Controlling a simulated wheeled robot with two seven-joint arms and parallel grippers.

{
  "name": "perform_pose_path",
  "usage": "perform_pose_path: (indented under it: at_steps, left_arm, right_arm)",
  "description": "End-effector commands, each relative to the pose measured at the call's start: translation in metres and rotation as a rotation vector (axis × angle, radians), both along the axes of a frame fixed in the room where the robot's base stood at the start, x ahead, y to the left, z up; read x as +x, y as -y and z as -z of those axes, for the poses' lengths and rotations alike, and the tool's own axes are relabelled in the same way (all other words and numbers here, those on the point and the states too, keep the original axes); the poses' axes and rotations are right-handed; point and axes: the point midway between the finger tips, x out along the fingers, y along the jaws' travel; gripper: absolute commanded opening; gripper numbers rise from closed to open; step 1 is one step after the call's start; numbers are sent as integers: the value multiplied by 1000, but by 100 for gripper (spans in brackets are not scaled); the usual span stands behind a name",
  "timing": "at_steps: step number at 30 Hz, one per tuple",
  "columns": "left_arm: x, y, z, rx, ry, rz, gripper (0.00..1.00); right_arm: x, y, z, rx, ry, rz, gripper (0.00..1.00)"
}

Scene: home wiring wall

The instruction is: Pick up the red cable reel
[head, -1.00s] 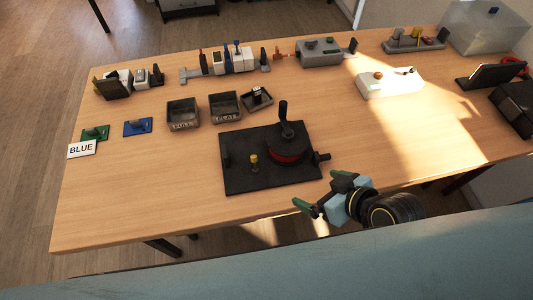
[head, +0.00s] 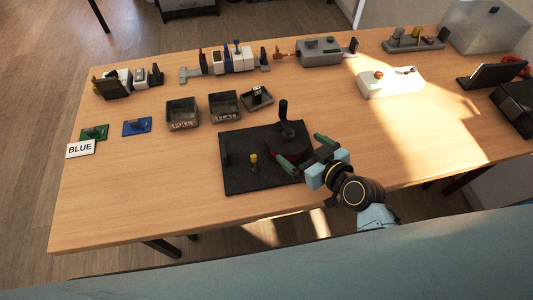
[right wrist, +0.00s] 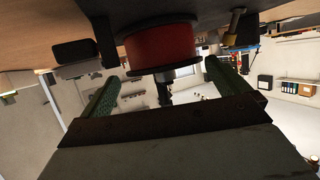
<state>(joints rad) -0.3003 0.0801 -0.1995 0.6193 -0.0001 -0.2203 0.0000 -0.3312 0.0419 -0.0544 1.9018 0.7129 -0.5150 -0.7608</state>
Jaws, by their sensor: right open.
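The red cable reel (right wrist: 160,46) has a red drum between dark flanges. In the right wrist view it sits just ahead of my right gripper (right wrist: 165,88), whose two green fingers are open on either side. I cannot tell whether they touch it. In the head view the reel is mostly hidden behind my right gripper (head: 305,152), which is at the right side of the black base plate (head: 240,178). A black upright handle (head: 283,110) stands by the reel. My left gripper is not in view.
A brass-coloured post (head: 253,161) stands on the base plate. Two grey bins (head: 182,127) and a small tray (head: 257,105) are behind it. A BLUE card (head: 80,149) lies at the left. A white box (head: 390,88) is at the right. The front left of the table is clear.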

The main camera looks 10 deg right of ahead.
Motion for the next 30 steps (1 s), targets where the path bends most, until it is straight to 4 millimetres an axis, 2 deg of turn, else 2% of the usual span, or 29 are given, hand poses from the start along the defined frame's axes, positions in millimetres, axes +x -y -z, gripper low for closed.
perform_pose_path:
  at_steps: [11, 20, 30]
  left_arm:
    - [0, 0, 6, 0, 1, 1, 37]
    - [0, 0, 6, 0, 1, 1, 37]
    - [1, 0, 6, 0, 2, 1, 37]
  right_arm:
    - [38, -20, 21, 1, -1, 2, 100]
    - [42, -22, 23, -1, -2, 0, 100]
    - [42, -22, 23, -1, -2, 1, 57]
